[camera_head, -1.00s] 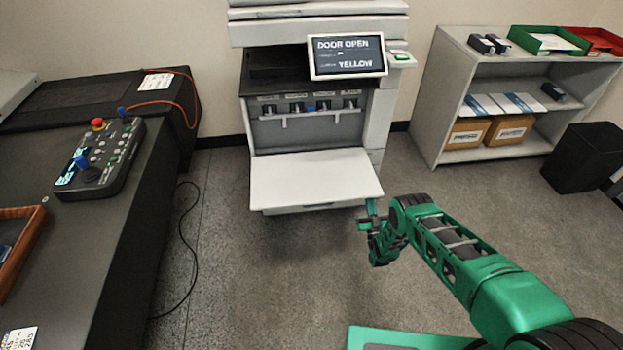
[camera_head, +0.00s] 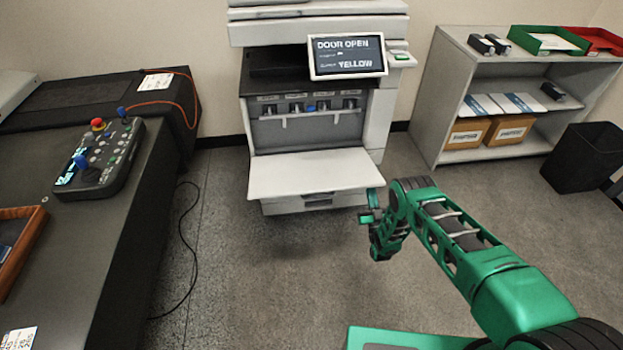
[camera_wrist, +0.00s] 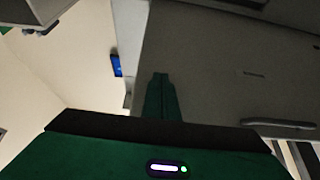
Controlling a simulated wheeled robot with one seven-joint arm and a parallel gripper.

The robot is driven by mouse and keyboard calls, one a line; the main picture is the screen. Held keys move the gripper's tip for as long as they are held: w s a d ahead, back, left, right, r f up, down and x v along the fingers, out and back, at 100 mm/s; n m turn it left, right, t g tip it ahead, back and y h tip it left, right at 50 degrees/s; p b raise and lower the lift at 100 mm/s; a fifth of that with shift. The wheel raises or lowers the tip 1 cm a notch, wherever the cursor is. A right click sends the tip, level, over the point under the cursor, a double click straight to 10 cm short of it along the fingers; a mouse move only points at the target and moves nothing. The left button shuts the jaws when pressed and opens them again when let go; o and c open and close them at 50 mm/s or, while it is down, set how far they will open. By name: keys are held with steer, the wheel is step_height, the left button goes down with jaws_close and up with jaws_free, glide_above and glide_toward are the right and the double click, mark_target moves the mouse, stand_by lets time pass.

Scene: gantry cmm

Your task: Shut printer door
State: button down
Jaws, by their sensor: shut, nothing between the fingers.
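The printer (camera_head: 383,115) stands against the back wall, with its screen (camera_head: 346,56) reading "DOOR OPEN" and "YELLOW". In the wrist view my shut, empty fingers (camera_wrist: 161,82) overlap a grey panel (camera_wrist: 215,60) with a handle (camera_wrist: 277,123), apparently the door's outer face. Whether they touch it I cannot tell.
A dark bench (camera_head: 105,230) with a control box (camera_head: 98,160) stands at left, a cable on the floor beside it. A shelf (camera_head: 440,100) and black bin (camera_head: 583,157) stand at right. Floor before the printer is clear.

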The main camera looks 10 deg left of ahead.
mark_target(371, 176)
steer(key=shift+w+a+r, duration=0.1)
steer(key=shift+w+r, duration=0.1)
steer(key=shift+r, duration=0.8)
steer(key=shift+w+r, duration=0.2)
steer(key=shift+r, duration=0.8)
steer(key=shift+w+a+r, duration=0.1)
steer(key=shift+w+r, duration=0.25)
steer(key=shift+r, duration=0.55)
steer(key=shift+w+a+r, duration=0.1)
steer(key=shift+w+r, duration=0.2)
steer(key=shift+r, duration=0.55)
steer(key=shift+w+a+r, duration=0.15)
steer(key=shift+w+r, duration=0.3)
steer(key=shift+r, duration=0.35)
steer(key=shift+w+a+r, duration=0.1)
steer(key=shift+w+r, duration=0.35)
steer(key=shift+r, duration=0.35)
steer(key=s+r+x, duration=0.1)
steer(key=x, duration=1.3)
steer(key=shift+w+r, duration=0.35)
steer(key=shift+r, duration=0.25)
steer(key=shift+w+a+r, duration=0.15)
steer(key=shift+w+r, duration=0.05)
steer(key=shift+w, duration=0.7)
steer(key=shift+w+a+r, duration=0.2)
steer(key=shift+w, duration=0.65)
steer(key=shift+s, duration=0.1)
